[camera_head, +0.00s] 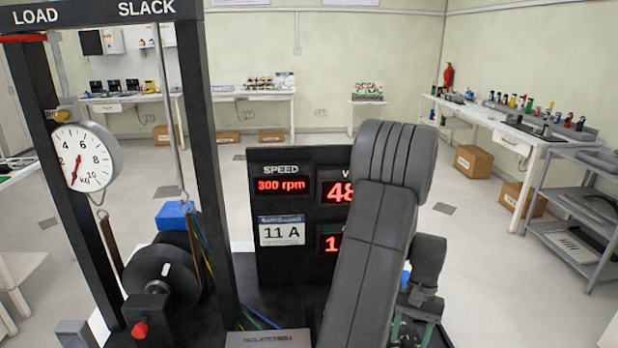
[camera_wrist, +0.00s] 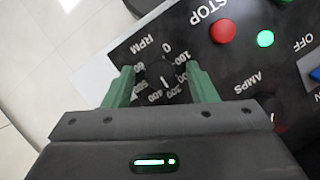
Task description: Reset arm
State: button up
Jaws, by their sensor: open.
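My gripper (camera_wrist: 162,88) is open in the wrist view, its two green fingers apart on either side of the black RPM knob (camera_wrist: 163,76). I cannot tell whether the fingers touch the knob. The knob's scale runs from 0 to several hundred. In the head view my grey arm stands in front of the rig, and the green fingers show only in part at the lower right (camera_head: 412,330). The display panel (camera_head: 262,262) reads 300 rpm beside SPEED, and my arm hides part of its right readings.
The control panel also has a red STOP button (camera_wrist: 223,33), a green light (camera_wrist: 265,39) and an AMPS knob (camera_wrist: 268,103). The rig's black frame (camera_head: 212,150) carries a round dial gauge (camera_head: 86,157). A grey shelf cart (camera_head: 572,205) stands at the right.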

jog(key=n+h, duration=0.1)
jog(key=n, duration=0.1)
jog(key=n+h, duration=0.1)
jog(key=n, duration=0.2)
jog(key=shift+a, duration=0.2)
jog(key=n+h, duration=0.1)
jog(key=n, duration=0.3)
jog(key=shift+n+h+b, duration=0.35)
jog(key=shift+n+h, duration=0.05)
jog(key=shift+a, duration=0.1)
